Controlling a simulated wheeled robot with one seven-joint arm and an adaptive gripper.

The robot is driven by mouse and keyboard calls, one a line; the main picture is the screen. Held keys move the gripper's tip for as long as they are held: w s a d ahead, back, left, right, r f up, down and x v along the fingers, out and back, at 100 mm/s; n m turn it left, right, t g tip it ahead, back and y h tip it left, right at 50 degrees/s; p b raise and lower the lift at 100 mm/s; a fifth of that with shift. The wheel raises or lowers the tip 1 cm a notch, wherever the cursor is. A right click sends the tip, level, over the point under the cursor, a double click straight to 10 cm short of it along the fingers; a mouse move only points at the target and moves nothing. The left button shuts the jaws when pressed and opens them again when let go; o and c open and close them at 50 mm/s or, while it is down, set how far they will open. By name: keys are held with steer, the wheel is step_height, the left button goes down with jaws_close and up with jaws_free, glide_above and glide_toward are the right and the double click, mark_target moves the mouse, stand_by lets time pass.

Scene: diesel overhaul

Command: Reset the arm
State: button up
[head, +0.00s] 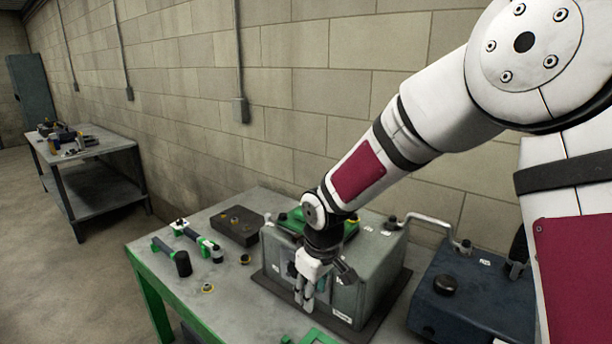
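My arm reaches in from the upper right, bent down towards the green-framed workbench (230,290). My gripper (304,302) points down in front of the near face of a grey metal engine block or housing (366,290). Its fingers look close together, but they are too small to tell whether they are open or shut. I see no object held in it. I cannot tell whether the fingertips touch the housing.
A green part (350,229) sits on the housing, partly behind my wrist. A dark blue box (470,295) stands to its right. A dark block (234,226), a black-headed mallet (182,263) and small rings lie left. A second bench (100,145) stands farther left.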

steer(key=s+d+r+m+t+h, duration=0.15)
steer(key=s+d+r, duration=0.25)
steer(key=d+r, duration=0.4)
steer(key=s+d+r+m+t, duration=0.1)
steer(key=s+d+r+m, duration=0.2)
steer(key=s+r, duration=0.3)
steer(key=s+d+r+m+t, duration=0.1)
steer(key=s+d+r+m, duration=0.3)
steer(key=s, duration=1)
step_height(320, 180, up, 2)
steer(key=shift+s+d+r+b, duration=0.15)
steer(key=shift+d+b, duration=0.15)
steer(key=shift+d, duration=0.95)
steer(key=shift+m+y, duration=0.25)
